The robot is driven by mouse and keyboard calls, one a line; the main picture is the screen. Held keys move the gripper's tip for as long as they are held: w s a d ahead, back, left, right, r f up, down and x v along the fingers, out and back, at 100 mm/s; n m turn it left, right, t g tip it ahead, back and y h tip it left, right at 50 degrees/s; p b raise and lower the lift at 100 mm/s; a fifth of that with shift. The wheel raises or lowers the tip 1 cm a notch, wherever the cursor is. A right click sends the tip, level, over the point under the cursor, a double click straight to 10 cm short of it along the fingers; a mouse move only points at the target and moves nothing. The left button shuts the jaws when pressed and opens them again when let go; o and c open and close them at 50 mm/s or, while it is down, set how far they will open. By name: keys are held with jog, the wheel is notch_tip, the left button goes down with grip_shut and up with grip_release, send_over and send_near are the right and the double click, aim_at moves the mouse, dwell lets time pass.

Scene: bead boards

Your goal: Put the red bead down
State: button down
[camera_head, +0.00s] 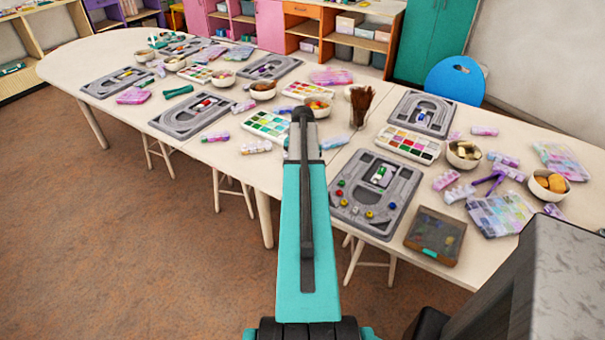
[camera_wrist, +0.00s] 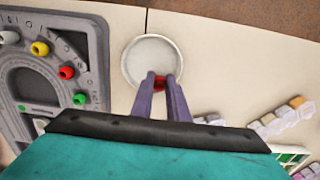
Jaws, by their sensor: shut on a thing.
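My gripper (camera_wrist: 160,78) is shut on the red bead (camera_wrist: 160,84), which shows between its two purple fingers in the wrist view. A round white dish (camera_wrist: 146,45) lies just beyond the fingertips, and the bead overlaps its near rim in the picture. I cannot tell the bead's height above it. In the head view my arm reaches over the table, with its end near the back (camera_head: 303,115); bead and dish are not distinguishable there. A grey bead board (camera_wrist: 25,80) lies to the left in the wrist view, with separate yellow (camera_wrist: 39,48), red (camera_wrist: 66,72) and green (camera_wrist: 79,98) beads.
In the head view, a grey board (camera_head: 402,210) and a dark lidded box (camera_head: 417,243) lie right of my arm. Bowls, paint trays and more boards crowd the table (camera_head: 290,168). Whitish bead pieces (camera_wrist: 280,120) lie right in the wrist view.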

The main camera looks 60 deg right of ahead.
jog(key=shift+s+a+f, duration=0.1)
jog(key=shift+f, duration=0.25)
jog(key=shift+f, duration=0.1)
jog(key=c, duration=1.7)
grip_release()
jog(key=shift+r+b, duration=1.35)
jog(key=shift+r, duration=4.95)
